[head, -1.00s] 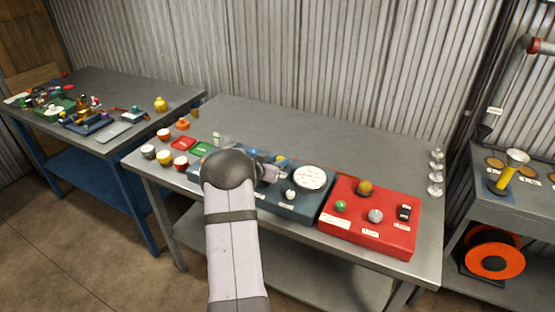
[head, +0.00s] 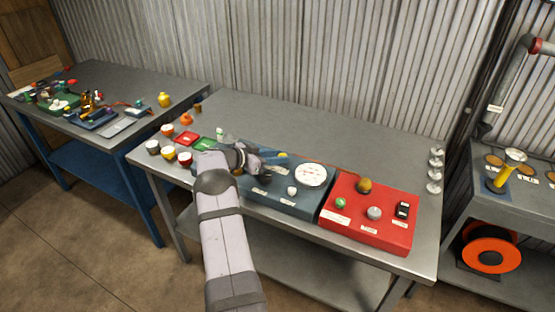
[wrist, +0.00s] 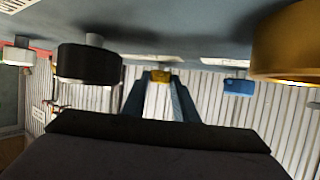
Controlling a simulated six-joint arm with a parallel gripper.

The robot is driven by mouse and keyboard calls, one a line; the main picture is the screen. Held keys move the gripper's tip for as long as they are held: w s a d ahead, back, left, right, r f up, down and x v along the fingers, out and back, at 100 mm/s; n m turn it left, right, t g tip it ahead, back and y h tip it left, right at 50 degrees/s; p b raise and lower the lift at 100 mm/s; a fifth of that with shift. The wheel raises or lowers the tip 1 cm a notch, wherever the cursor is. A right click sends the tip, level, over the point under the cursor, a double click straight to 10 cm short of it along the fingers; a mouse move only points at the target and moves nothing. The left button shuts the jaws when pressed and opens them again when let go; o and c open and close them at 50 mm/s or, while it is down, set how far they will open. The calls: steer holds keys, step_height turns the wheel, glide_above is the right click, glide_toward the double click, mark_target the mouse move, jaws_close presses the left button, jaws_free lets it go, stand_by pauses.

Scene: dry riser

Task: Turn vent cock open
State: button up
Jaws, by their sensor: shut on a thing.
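In the wrist view, the two blue fingers (wrist: 160,92) are on either side of a small yellow handle (wrist: 160,76) under the panel face, which shows upside down. They are shut on this handle. It seems to be the vent cock, but no label is readable. Its yellow end (head: 283,155) just shows in the head view. Its turn angle cannot be told.
Near the fingers in the wrist view are a black knob (wrist: 88,66), a blue knob (wrist: 238,86) and a large gold knob (wrist: 290,45). A round gauge (head: 312,174) and a red box (head: 368,228) lie to the right. Several cups stand left.

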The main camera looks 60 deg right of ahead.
steer(key=shift+g, duration=0.3)
steer(key=o, duration=1.1)
steer(key=shift+c, duration=0.2)
steer(key=shift+b+v, duration=1.15)
steer(key=shift+v, duration=2.55)
